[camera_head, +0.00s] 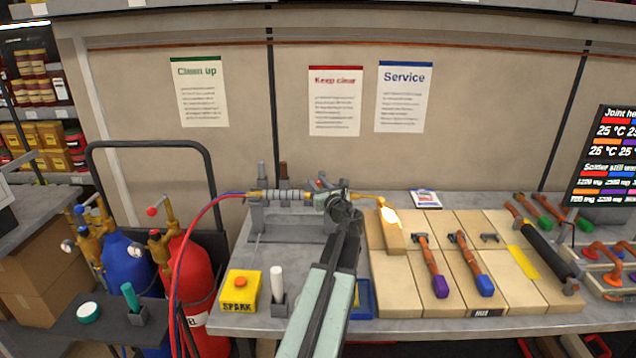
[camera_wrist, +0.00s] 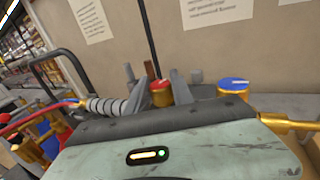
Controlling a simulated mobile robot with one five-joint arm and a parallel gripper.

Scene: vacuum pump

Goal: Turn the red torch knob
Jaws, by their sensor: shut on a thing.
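The torch (camera_head: 290,196) lies level in a grey stand on the bench, with a bright flame (camera_head: 390,216) at its right tip. The red torch knob (camera_wrist: 160,90) shows in the wrist view just past the top edge of my gripper's housing. A blue knob (camera_wrist: 233,86) stands to its right. In the head view my gripper (camera_head: 338,204) is at the right part of the torch, among its fittings. It is shut on the red knob, as far as I can tell; its fingertips are mostly hidden.
A red cylinder (camera_head: 197,285) and a blue cylinder (camera_head: 128,262) stand left of the bench. A yellow spark box (camera_head: 240,292) sits at the bench's front left. Pale boards (camera_head: 395,278) with pipe pieces lie to the right, close to the flame. A red and blue hose runs to the torch.

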